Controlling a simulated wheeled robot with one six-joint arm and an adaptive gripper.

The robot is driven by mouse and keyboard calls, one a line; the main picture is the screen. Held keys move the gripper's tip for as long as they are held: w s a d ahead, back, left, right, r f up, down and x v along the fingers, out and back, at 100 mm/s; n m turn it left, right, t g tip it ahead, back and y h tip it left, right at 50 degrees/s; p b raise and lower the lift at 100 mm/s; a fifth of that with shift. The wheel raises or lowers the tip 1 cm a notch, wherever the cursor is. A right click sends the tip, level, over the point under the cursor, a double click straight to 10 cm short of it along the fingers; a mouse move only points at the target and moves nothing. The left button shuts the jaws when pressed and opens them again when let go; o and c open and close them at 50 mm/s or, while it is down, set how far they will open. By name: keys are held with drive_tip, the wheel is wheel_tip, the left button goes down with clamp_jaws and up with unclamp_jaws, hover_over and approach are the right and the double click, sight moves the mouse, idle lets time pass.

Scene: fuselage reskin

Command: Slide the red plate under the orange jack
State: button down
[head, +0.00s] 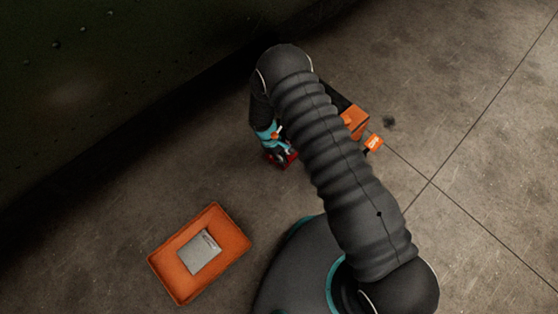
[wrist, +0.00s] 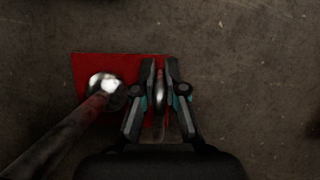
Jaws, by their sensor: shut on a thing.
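The red plate (wrist: 88,66) lies flat on the floor under my gripper in the wrist view. In the head view only a small part of the red plate (head: 291,158) shows beside my gripper (head: 278,152). In the wrist view the fingers of my gripper (wrist: 160,68) are shut on a narrow shiny metal piece standing over the plate, which looks like its handle. An orange block (head: 355,122), which seems to be the orange jack, is partly hidden behind my arm in the head view.
A rod with a shiny round end (wrist: 104,84) reaches over the red plate from the lower left. An orange tray (head: 171,272) holding a grey flat object (head: 202,252) is on the floor at lower left. A dark curved surface (head: 90,80) fills the upper left. Floor at right is clear.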

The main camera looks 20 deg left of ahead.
drive_tip(key=shift+w+d, duration=0.1)
drive_tip(key=c, duration=1.2)
unclamp_jaws()
drive_tip(key=shift+d, duration=0.1)
drive_tip(key=shift+o, duration=0.2)
